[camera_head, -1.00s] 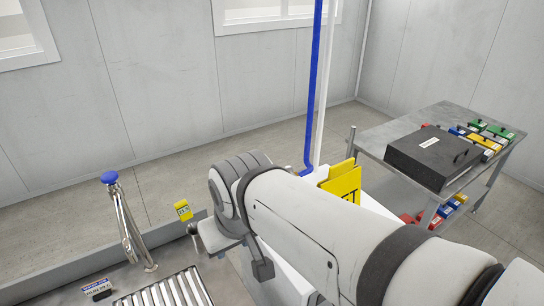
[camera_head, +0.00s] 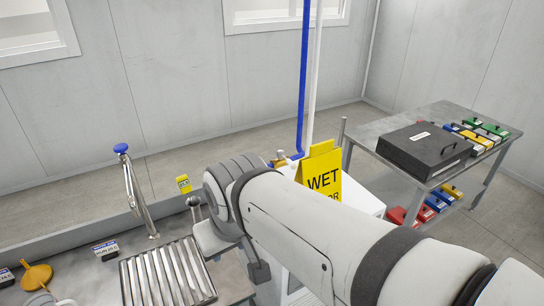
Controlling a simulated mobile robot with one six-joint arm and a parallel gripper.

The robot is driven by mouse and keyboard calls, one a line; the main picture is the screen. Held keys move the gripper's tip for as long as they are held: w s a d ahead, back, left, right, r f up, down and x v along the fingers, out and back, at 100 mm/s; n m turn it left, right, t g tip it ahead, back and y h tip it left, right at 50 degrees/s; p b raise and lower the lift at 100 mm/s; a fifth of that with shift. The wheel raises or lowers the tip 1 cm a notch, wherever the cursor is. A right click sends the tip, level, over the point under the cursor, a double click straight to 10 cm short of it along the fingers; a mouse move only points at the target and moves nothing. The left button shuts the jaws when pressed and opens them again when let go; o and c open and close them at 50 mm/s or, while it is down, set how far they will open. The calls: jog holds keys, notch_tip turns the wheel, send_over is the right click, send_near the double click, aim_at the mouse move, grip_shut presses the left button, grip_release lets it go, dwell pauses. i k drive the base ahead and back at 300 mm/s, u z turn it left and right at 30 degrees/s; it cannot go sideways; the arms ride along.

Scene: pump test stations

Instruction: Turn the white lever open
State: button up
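I cannot make out a white lever in the head view. A white pipe (camera_head: 314,75) and a blue pipe (camera_head: 303,75) run upright beyond my arm, with a small brass-coloured fitting (camera_head: 278,160) near their foot. A grey ball-ended handle (camera_head: 194,202) stands left of my arm, partly beside its joint. My arm crosses the lower right and middle of the view and hides part of the station.
A yellow wet-floor sign (camera_head: 322,178) stands behind my arm. A metal counter holds a ribbed drain rack (camera_head: 168,275), a blue-topped tap (camera_head: 137,192) and a yellow funnel (camera_head: 37,276). A table at right carries a black case (camera_head: 425,150) and coloured boxes (camera_head: 483,135).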

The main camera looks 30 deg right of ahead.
aim_at(280, 153)
jog(key=u, duration=2.25)
jog(key=k, duration=1.45)
jog(key=z, duration=2.3)
jog(key=i, duration=1)
jog(key=z, duration=0.1)
